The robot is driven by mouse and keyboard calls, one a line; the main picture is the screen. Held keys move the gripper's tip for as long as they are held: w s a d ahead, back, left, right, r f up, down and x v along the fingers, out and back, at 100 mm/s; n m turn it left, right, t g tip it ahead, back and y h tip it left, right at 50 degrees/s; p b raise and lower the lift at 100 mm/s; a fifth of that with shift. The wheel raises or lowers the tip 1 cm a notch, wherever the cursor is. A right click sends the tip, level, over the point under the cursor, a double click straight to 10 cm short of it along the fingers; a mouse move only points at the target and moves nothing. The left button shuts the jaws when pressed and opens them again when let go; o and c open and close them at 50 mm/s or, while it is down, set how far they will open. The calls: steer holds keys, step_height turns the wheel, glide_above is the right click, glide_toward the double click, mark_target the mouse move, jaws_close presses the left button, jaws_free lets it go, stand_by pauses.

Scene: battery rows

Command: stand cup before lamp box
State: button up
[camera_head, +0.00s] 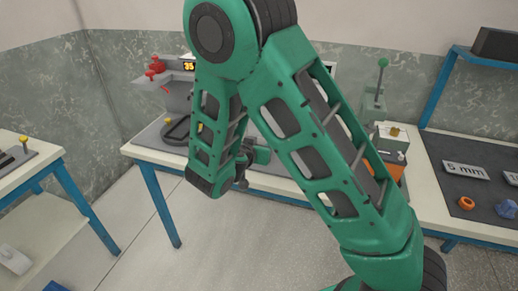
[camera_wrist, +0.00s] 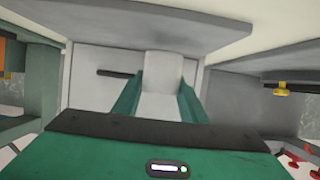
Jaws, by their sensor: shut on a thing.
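My gripper (camera_wrist: 161,84) shows two green fingers in the wrist view, closed on the sides of a pale, smooth thing (camera_wrist: 163,70) that looks like the cup. Its lower part and its rim cannot be made out clearly. In the head view my wrist hangs over the middle workbench, and my arm hides most of what is near the gripper. The cup is not clear there. I cannot tell for sure which thing is the lamp box. In the wrist view a light grey panel with a dark slot (camera_wrist: 118,73) stands beyond the fingers, under an overhanging slab.
The workbench (camera_head: 150,154) has blue legs. A grey machine with a display (camera_head: 188,66) and red handles (camera_head: 154,68) stands at its back left. A green lever press (camera_head: 376,88) stands right of my arm. A dark mat (camera_head: 455,182) holds labels and small parts at right.

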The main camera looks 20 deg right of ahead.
steer(key=shift+f, duration=0.9)
steer(key=o, duration=1.1)
steer(key=shift+f, duration=0.1)
steer(key=v, duration=1.2)
